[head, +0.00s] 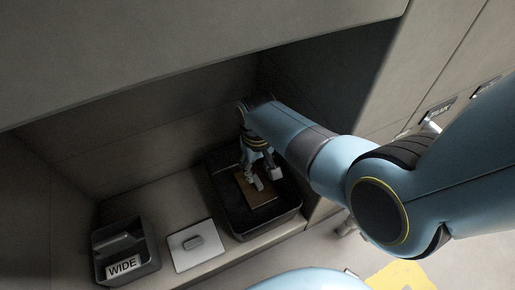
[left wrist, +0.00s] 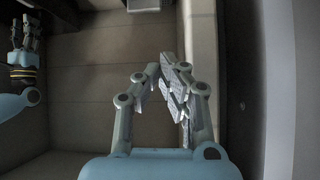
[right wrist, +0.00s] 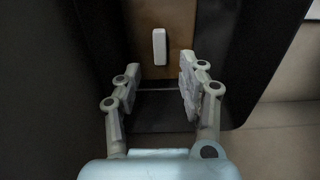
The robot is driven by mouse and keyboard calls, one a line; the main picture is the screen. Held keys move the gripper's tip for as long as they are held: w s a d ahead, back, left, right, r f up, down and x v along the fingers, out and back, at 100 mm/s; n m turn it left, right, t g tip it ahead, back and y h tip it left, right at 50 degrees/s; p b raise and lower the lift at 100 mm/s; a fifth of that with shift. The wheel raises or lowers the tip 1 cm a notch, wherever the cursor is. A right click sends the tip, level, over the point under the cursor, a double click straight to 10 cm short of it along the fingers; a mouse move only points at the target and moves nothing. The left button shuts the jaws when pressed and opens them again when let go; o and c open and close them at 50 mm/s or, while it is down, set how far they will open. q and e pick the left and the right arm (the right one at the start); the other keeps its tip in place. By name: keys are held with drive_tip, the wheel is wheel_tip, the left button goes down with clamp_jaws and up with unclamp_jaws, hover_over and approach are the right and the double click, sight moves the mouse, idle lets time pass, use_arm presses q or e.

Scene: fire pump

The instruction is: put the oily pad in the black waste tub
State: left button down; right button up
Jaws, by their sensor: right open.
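The oily pad is a brown square (head: 262,191) with a pale bar-shaped handle (right wrist: 159,46). It is inside the black waste tub (head: 278,222), within its walls; whether it lies fully flat I cannot tell. My right gripper (head: 266,179) reaches down over the tub, its fingers partly covering the pad. In the right wrist view its fingers (right wrist: 158,82) are apart with nothing between them, and the handle shows beyond the tips. My left gripper (left wrist: 163,68) shows in the left wrist view, its fingertips together and empty.
The tub stands on a shelf in a grey recess with an overhanging top. Left of it lies a white plate (head: 185,261) with a grey handle. Further left is a dark bin (head: 148,250) labelled WIDE. Walls close off the back and right side.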

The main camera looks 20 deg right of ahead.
sight(257, 180)
use_arm(q)
drive_tip(key=r+g+p, duration=0.2)
drive_tip(key=r+g, duration=0.1)
drive_tip(key=r+g+p, duration=0.1)
drive_tip(key=r+g, duration=0.1)
drive_tip(key=shift+s+a+r, duration=0.15)
drive_tip(key=shift+s+r, duration=0.05)
drive_tip(key=shift+s, duration=0.2)
use_arm(e)
wheel_tip(257, 180, up, 6)
